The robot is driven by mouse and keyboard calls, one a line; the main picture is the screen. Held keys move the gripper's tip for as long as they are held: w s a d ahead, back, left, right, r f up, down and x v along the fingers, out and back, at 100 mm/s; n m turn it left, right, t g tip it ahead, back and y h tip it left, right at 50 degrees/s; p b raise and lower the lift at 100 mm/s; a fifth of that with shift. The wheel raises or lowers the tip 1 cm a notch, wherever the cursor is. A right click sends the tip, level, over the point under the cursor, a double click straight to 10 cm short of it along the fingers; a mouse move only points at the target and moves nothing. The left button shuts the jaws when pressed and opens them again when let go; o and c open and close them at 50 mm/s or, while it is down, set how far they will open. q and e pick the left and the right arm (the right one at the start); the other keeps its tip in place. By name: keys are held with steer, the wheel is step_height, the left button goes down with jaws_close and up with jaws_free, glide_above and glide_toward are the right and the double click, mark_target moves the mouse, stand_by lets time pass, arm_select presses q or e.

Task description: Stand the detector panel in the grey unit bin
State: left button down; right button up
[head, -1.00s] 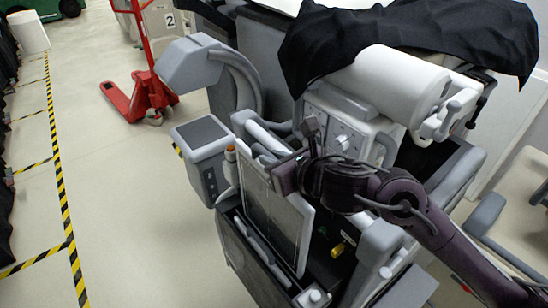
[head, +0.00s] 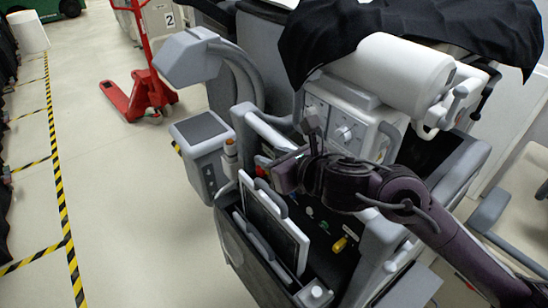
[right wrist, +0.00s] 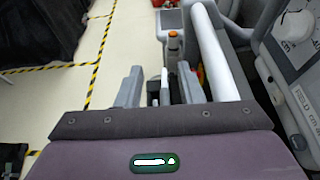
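The detector panel (head: 275,232), a flat slab with a pale rim and a grey handle along its top, stands upright with a slight tilt in the grey unit bin (head: 245,262) at the front of the cart. Its lower part is hidden behind the bin's front wall. My right gripper (head: 280,173) is just above the panel's top edge and apart from it. In the right wrist view its two grey fingers (right wrist: 159,88) are spread, with nothing gripped between them. My left gripper is not in view.
The mobile unit's white tube (head: 395,75) and control box (head: 345,125) stand behind my right arm, partly under a black cover (head: 430,25). A grey side box (head: 205,150) is left of the bin. A red pallet jack (head: 145,95) stands farther back. The floor at left is clear.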

steer(key=shift+o, duration=0.4)
steer(key=shift+f, duration=0.1)
steer(key=v, duration=0.7)
steer(key=shift+s+d, duration=0.25)
steer(key=shift+s, duration=0.05)
